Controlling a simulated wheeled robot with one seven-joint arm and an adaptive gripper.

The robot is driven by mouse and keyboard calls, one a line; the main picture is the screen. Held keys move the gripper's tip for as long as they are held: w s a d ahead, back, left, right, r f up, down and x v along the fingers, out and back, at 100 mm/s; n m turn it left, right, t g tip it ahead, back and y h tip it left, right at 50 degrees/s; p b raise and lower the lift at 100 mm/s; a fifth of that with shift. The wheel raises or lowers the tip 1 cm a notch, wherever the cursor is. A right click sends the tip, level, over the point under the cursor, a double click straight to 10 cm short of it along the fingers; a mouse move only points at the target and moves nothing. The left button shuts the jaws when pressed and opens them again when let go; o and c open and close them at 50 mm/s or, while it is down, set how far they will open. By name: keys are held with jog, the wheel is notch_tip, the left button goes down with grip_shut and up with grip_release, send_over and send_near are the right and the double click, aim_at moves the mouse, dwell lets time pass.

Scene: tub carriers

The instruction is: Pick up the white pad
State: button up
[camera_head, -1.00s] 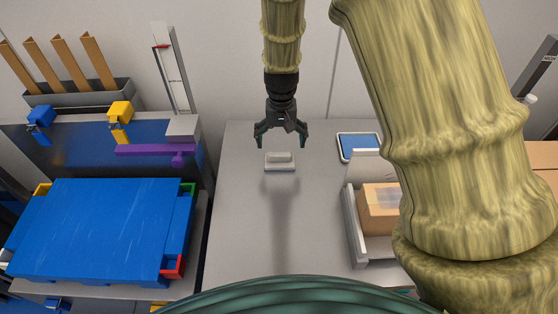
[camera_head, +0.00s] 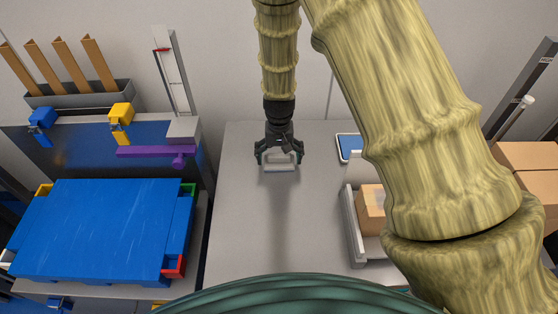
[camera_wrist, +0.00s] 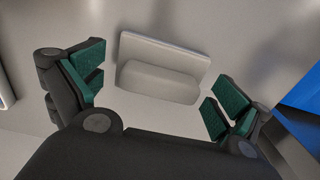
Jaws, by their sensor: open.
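The white pad (camera_head: 281,168) lies on the grey table (camera_head: 255,225), below my gripper in the head view. It is a flat pale block with a raised, rounded grip on top. My gripper (camera_head: 279,158) is open and points down, with one finger on each side of the pad's grip. In the wrist view the pad (camera_wrist: 162,68) lies between and a little beyond the green-lined fingertips (camera_wrist: 155,97), with a gap on both sides. Whether the fingers touch the table cannot be told.
A blue-screened tablet (camera_head: 349,147) lies to the right of the pad. A grey tray (camera_head: 353,230) with a cardboard box (camera_head: 370,209) stands nearer on the right. The table's front middle is clear.

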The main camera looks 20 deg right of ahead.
aim_at(279, 157)
jog(key=c, duration=1.1)
jog(key=shift+s, duration=0.1)
jog(key=shift+c, duration=1.3)
jog(key=shift+r, duration=0.5)
jog(key=shift+s+a+r+b, duration=0.1)
jog(key=shift+s+r+b, duration=0.15)
jog(key=shift+r, duration=0.35)
jog(key=shift+s+a+r+b, duration=0.15)
jog(key=shift+r+b, duration=0.15)
jog(key=shift+r, duration=0.3)
jog(key=s+a, duration=0.1)
jog(key=s, duration=0.4)
jog(key=s+r+b, duration=0.1)
jog(key=s, duration=0.3)
jog(key=s+a+b, duration=0.1)
jog(key=s, duration=0.4)
jog(key=shift+s+a+r, duration=0.3)
jog(key=shift+s+a, duration=0.05)
